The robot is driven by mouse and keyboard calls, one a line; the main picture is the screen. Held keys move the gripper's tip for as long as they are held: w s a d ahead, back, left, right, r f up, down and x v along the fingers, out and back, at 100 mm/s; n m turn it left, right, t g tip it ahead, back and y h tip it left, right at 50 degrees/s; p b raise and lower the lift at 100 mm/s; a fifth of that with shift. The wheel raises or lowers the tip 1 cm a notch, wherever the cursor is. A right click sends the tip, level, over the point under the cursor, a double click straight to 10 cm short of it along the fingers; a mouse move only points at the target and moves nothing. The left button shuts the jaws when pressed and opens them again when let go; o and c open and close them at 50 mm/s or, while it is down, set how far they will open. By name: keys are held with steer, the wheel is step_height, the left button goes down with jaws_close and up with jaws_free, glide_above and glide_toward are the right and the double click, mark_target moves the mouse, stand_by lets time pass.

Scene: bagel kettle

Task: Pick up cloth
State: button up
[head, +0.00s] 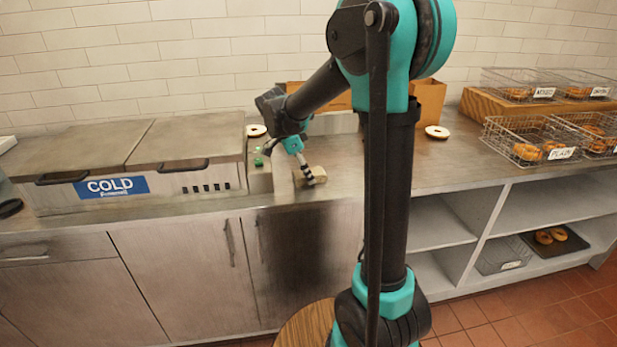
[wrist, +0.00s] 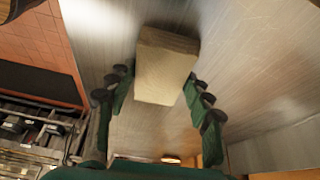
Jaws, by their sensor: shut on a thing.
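The cloth (wrist: 167,62) is a beige, folded, block-like bundle in the wrist view. My gripper (wrist: 158,84) has its dark green, black-padded fingers on either side of it and is shut on its near part.
The steel counter (head: 455,165) carries a cold unit (head: 130,165) at left and wire bagel baskets (head: 530,138) at right. Open shelves (head: 540,205) are below right. A round wooden top (head: 305,325) stands in front.

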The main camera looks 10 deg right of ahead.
steer(key=shift+c, duration=0.8)
step_height(320, 180, up, 21)
steer(key=shift+f, duration=0.2)
